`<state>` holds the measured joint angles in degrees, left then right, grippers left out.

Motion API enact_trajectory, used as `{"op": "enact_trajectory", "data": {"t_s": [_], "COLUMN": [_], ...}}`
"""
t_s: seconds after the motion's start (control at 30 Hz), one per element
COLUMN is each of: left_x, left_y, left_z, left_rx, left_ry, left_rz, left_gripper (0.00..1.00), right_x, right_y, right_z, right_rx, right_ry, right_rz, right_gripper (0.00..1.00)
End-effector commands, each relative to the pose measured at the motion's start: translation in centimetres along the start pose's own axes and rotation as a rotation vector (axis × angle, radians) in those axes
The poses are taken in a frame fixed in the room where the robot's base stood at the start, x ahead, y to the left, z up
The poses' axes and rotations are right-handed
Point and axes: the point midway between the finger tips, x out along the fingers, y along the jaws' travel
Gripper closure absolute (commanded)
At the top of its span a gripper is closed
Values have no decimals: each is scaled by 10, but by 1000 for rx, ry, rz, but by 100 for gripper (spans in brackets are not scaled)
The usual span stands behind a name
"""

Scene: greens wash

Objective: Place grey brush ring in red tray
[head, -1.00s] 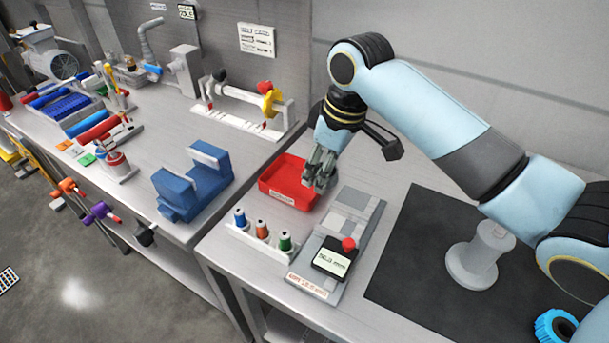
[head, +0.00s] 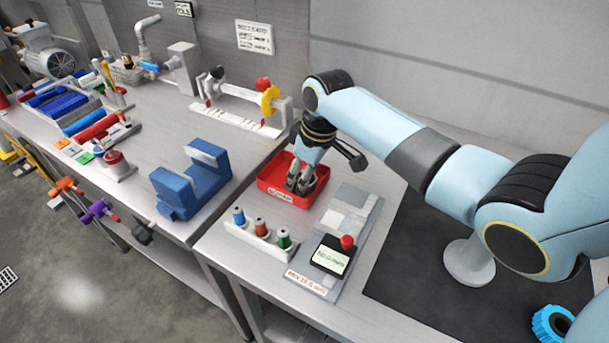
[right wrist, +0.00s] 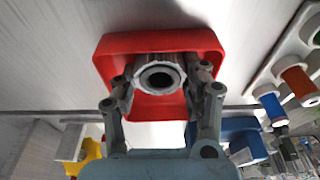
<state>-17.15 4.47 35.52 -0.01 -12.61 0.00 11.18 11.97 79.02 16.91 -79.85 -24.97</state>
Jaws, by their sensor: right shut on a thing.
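The red tray (head: 271,197) stands on the right-hand table, near its left edge. In the right wrist view the red tray (right wrist: 160,42) lies beyond the fingers. The grey brush ring (right wrist: 160,76) is a grey ridged ring with a dark hole, held between the fingertips of my right gripper (right wrist: 160,85). In the head view my right gripper (head: 298,183) points down over the inside of the tray, and its fingers hide the ring. I cannot tell whether the ring touches the tray floor. My left gripper is not in view.
A rack of several spools (head: 260,231) stands in front of the tray. A grey board (head: 352,212) with a black labelled box (head: 331,256) and red button lies to its right. A blue vise-like block (head: 190,183) and a white stand (head: 238,111) are on the left-hand bench.

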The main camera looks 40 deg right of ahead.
Motion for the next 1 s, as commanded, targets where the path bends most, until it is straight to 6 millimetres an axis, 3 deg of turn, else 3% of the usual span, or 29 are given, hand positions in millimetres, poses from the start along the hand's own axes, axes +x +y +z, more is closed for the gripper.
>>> {"op": "enact_trajectory", "data": {"t_s": [0.27,0.3,0.37,0.87,1.0], "left_x": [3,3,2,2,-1], "left_y": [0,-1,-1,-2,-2], "left_z": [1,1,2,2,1], "left_rx": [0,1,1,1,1], "left_ry": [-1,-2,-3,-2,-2], "left_rz": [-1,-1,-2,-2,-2], "left_gripper": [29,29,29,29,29], "right_x": [10,11,11,11,-2], "right_y": [0,-1,-1,-1,0], "right_z": [3,4,4,6,3], "right_rx": [0,1,1,1,1], "right_ry": [-2,-3,-4,-10,-7], "right_rz": [-1,-1,-2,-3,-1], "right_gripper": [91,53,45,45,45]}}
